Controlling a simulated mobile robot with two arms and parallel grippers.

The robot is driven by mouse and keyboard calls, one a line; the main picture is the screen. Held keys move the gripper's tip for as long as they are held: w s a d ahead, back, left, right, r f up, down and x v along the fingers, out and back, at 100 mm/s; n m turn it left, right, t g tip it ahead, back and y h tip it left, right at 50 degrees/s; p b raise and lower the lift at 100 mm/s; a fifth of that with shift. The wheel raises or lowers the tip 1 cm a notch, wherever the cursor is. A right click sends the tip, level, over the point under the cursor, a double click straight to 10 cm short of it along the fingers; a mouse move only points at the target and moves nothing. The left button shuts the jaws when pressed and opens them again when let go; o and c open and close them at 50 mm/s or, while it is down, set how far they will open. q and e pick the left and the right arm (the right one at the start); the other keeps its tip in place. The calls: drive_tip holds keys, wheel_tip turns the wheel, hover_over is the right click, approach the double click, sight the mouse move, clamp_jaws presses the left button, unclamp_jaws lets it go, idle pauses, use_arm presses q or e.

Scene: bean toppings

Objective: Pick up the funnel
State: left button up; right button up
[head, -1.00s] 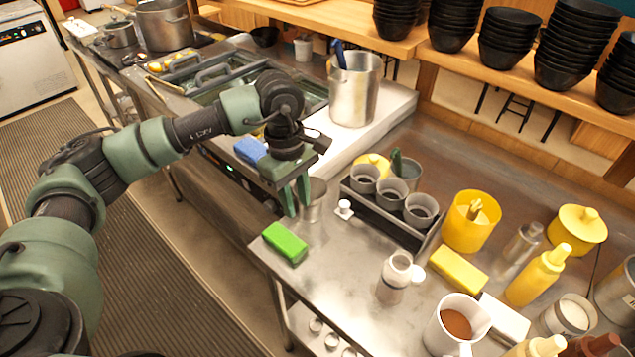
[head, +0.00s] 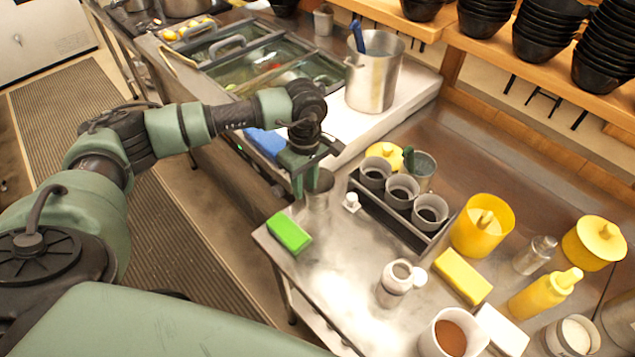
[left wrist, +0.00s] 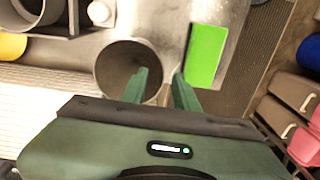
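A round metal vessel with a wide open mouth, which I take as the funnel (head: 320,191), stands at the left edge of the steel counter. In the left wrist view the funnel (left wrist: 112,68) shows from above, its inside dark. My left gripper (head: 304,190) is at its rim, pointing down. In the left wrist view the gripper (left wrist: 160,82) has its fingers apart, one over the mouth and one outside the near wall. I cannot tell if either finger touches the wall. The gripper partly hides the funnel in the head view. My right gripper is not in view.
A green sponge (head: 289,233) lies in front of the funnel. A dark rack (head: 405,219) with several grey cups stands to its right, with a small white object (head: 351,202) between. A jar (head: 392,289), yellow block (head: 462,276) and brown-filled mug (head: 440,336) stand farther right.

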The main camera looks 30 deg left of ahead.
use_arm(q)
drive_tip(key=shift+s, duration=0.1)
clamp_jaws()
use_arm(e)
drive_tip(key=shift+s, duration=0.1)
